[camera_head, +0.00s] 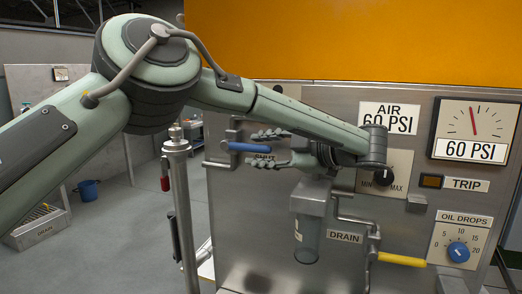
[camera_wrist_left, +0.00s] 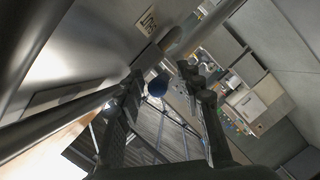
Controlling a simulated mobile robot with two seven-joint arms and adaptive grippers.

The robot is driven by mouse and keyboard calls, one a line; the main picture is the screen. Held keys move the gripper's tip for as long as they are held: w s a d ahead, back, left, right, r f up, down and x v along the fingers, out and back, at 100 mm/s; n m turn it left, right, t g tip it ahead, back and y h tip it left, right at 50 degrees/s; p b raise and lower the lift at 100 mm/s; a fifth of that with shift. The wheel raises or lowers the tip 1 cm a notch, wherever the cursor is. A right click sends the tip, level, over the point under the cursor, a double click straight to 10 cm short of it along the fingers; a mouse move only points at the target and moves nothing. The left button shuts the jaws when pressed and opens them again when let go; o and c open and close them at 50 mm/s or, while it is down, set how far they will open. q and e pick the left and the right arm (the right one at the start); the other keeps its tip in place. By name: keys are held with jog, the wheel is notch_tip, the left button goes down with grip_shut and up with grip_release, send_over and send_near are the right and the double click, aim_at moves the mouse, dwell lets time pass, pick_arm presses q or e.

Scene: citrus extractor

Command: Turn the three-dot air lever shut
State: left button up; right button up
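A blue lever handle (camera_head: 250,147) lies level on the left part of the steel panel, on grey pipework. My left gripper (camera_head: 264,149) reaches it from the right, with one finger above the handle and one below. The fingers are open, with visible gaps to the handle. In the left wrist view the blue handle's rounded end (camera_wrist_left: 158,85) shows between the two spread fingers of my left gripper (camera_wrist_left: 163,76). No three-dot mark can be made out; a label behind the fingers is partly hidden. My right gripper is not in view.
A yellow lever (camera_head: 402,259) sits on a pipe at the lower right, near the DRAIN label (camera_head: 344,236). A clear filter bowl (camera_head: 307,240) hangs below my wrist. A grey post (camera_head: 181,210) stands left of the panel. Gauge (camera_head: 473,131) and dials sit at right.

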pick_arm(q)
jog(key=v, duration=1.2)
